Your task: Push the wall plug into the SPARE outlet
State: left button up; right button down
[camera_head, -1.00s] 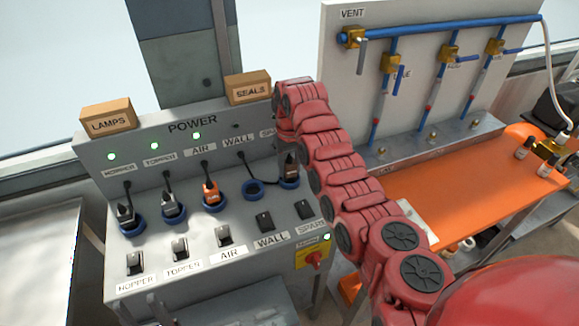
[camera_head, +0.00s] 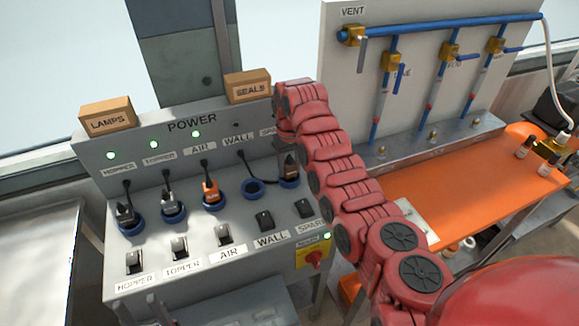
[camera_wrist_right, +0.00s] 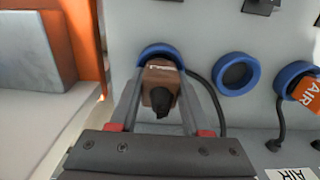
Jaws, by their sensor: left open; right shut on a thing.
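The brown wall plug (camera_wrist_right: 161,82) is held in my right gripper (camera_wrist_right: 160,112), shown in the right wrist view. Its front end is at the blue ring of the SPARE outlet (camera_wrist_right: 163,49); I cannot tell how deep it sits. In the head view the plug (camera_head: 290,163) stands at the SPARE ring (camera_head: 289,183), with my right gripper largely hidden by my red arm. A black cable runs from the panel under the WALL label to the plug. The WALL outlet (camera_head: 253,188) is empty. My left gripper (camera_head: 138,308) is partly visible at the bottom edge, open and empty.
HOPPER (camera_head: 125,213), TOPPER (camera_head: 169,208) and AIR (camera_head: 211,191) plugs fill the other outlets, with rocker switches in front. Three lamps glow green; the WALL lamp (camera_head: 236,125) is dark. LAMPS (camera_head: 107,117) and SEALS (camera_head: 247,87) boxes stand on top.

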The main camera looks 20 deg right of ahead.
jog(key=shift+c, duration=1.4)
grip_release()
jog(key=shift+f, duration=0.1)
